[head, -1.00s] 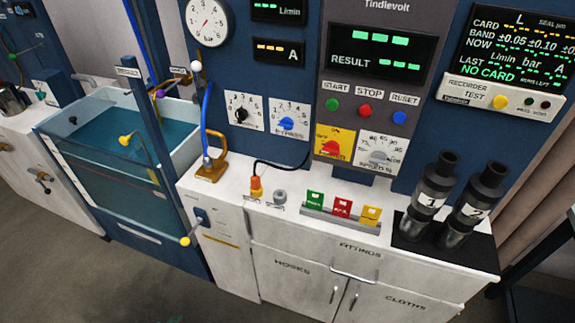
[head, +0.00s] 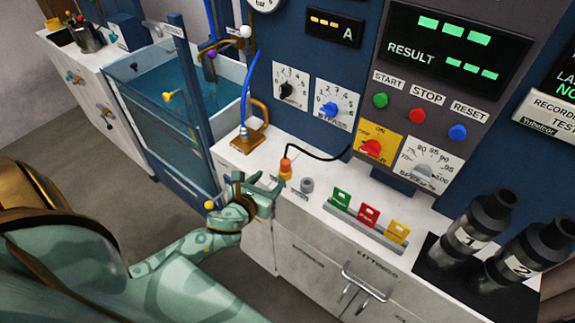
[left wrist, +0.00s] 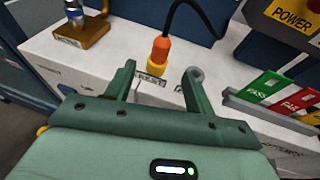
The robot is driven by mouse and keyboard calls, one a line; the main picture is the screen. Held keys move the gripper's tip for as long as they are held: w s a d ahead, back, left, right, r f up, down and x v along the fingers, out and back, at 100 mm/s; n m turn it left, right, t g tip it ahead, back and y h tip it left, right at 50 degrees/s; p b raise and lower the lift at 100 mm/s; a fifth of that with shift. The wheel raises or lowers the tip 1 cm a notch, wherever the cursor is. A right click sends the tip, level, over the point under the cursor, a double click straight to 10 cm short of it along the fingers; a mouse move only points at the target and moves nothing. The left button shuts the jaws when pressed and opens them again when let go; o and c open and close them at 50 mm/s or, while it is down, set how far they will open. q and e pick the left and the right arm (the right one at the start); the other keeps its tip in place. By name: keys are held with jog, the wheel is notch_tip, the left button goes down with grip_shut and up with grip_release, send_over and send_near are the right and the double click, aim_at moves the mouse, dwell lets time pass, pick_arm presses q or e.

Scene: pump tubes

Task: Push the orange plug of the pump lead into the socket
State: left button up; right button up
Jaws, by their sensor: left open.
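The orange plug (head: 286,166) stands upright on a yellow base on the white counter, with a black lead from its top. In the left wrist view the plug (left wrist: 160,49) is ahead of the fingertips, above a small label. A short grey round socket (head: 307,185) stands to its right; it also shows in the left wrist view (left wrist: 196,74), partly behind the right finger. My left gripper (head: 263,182) is open and empty at the counter's front edge. In the left wrist view its fingers (left wrist: 158,72) point at the plug without visible contact. My right gripper is not in view.
A brass fitting (head: 241,140) with a blue hose stands left of the plug. A rack (head: 350,222) with green, red and yellow cards is on the right. Black cylinders (head: 470,232) stand farther right. The panel (head: 300,55) rises behind.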

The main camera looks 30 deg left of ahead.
aim_at(283, 168)
pick_arm(q)
jog(key=b+x, duration=0.1)
jog(key=x, duration=0.4)
jog(key=shift+w+a+f, duration=0.1)
jog(key=shift+w+f, duration=0.1)
jog(key=shift+w, duration=0.1)
jog(key=x, duration=0.1)
jog(key=b+x, duration=0.1)
jog(key=x, duration=0.2)
jog(key=shift+w+f, duration=0.35)
jog(key=shift+w, duration=0.35)
jog(key=shift+s, duration=0.1)
jog(key=shift+c, duration=0.6)
jog(key=c, duration=0.9)
